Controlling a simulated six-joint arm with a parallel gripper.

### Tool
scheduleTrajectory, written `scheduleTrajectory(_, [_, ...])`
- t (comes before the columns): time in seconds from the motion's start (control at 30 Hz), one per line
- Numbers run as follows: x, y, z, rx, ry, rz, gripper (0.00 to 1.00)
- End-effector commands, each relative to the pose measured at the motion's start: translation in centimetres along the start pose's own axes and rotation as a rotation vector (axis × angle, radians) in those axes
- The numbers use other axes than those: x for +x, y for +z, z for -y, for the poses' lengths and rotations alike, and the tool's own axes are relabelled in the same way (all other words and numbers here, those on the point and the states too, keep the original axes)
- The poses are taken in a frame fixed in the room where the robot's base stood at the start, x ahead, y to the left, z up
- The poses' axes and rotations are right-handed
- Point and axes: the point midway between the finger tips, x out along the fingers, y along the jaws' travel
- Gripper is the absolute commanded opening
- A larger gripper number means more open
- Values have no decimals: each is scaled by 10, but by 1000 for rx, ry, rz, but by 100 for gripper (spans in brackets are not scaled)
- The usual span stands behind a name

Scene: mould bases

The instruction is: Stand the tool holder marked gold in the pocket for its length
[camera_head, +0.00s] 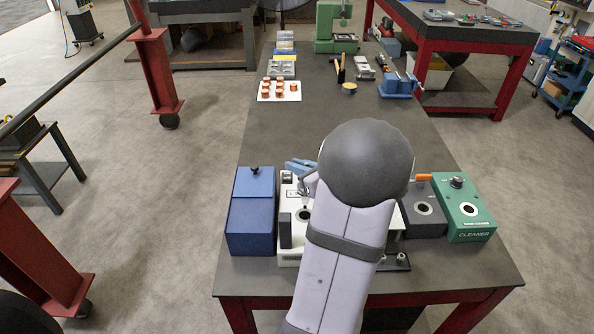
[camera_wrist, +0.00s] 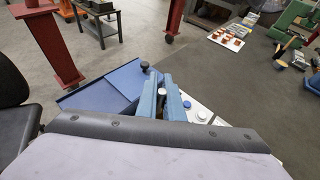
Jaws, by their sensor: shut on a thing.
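My gripper (camera_wrist: 161,90) shows two blue fingers in the wrist view, shut on a small pale metallic thing (camera_wrist: 162,91), apparently a tool holder, mostly hidden between them. No gold mark can be made out on it. In the head view my arm hides most of the gripper; a silver tapered piece (camera_head: 305,197) shows at its left, over the white unit (camera_head: 288,259). This unit has a dark round opening (camera_head: 303,214) just below that piece. Whether the piece touches the unit, I cannot tell. The pockets for different lengths cannot be made out.
A blue box (camera_head: 251,215) with a dark knob stands left of the white unit. A dark grey block (camera_head: 423,222) and a green cleaner (camera_head: 471,228) stand right. A dark strip (camera_head: 395,265) with small metal pieces lies in front. The bench middle (camera_head: 310,122) is clear.

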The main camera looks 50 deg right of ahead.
Motion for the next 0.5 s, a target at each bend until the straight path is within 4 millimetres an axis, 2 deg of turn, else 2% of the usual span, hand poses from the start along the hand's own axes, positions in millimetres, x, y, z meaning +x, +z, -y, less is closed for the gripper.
scheduleTrajectory(0.17, [-6,5,6,3,-13,3,0])
scheduleTrajectory(0.27, [-16,6,16,15,-40,3,0])
scheduleTrajectory(0.37, [-31,0,33,38,-84,0,0])
scheduleTrajectory(0.5, [-59,-13,66,74,-167,1,0])
